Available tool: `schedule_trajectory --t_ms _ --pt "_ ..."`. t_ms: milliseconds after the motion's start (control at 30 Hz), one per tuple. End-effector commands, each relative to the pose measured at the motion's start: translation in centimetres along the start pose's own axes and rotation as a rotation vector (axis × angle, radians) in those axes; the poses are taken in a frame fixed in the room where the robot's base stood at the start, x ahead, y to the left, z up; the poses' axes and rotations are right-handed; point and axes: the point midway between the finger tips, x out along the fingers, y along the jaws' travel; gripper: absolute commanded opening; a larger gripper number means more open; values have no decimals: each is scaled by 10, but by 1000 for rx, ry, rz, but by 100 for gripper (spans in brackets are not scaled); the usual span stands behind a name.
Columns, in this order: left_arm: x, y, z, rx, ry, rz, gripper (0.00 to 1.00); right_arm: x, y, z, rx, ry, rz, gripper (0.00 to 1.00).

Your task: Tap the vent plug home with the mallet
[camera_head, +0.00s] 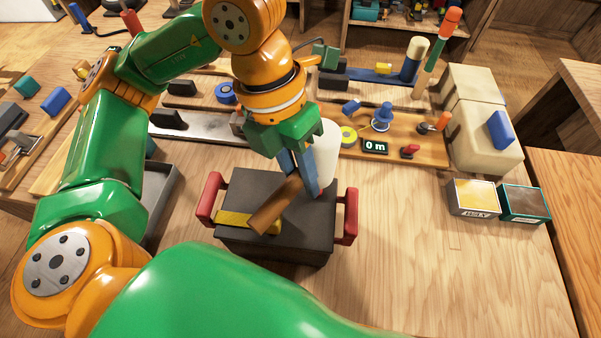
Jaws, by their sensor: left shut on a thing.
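My left gripper (302,172) points down over a dark box (270,190) with red handles and a yellow strap, in the middle of the table. Its blue-grey fingers are shut on the mallet, which has a brown wooden handle (276,207) and a pale head (327,152). The handle slants down to the left across the lid; the head is partly behind the gripper. A small red bit (320,195) shows at the lid by the fingertips; it may be the vent plug, mostly hidden. I cannot tell whether the mallet touches it. My right gripper is out of view.
Behind the box stands a wooden board (425,152) with a blue reel, a yellow spool and a small display reading "0 m". Two small tins (473,198) and a cream case (486,138) are at the right. The table's front right is clear.

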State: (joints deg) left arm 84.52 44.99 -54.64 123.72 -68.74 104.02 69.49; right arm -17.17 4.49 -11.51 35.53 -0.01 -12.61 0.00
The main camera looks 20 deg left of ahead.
Motion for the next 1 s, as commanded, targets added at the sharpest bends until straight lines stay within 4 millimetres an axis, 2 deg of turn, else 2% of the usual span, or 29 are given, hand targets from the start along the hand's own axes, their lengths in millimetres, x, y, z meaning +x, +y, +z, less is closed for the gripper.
schedule_trajectory --t_ms 467,567,667,700,733,867,1000 --pt "0 0 0 -2 14 -6 0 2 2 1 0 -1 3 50" --pt "20 5 0 -2 14 -6 0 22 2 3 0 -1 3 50" --pt "55 15 0 -2 15 -6 0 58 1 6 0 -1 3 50" --pt "57 15 0 -2 14 -6 0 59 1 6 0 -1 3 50" --pt "46 12 0 -2 14 -6 0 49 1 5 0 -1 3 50" --pt "42 11 0 -2 14 -5 0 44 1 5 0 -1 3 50" --pt "26 7 0 -1 14 -5 0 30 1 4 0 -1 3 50"
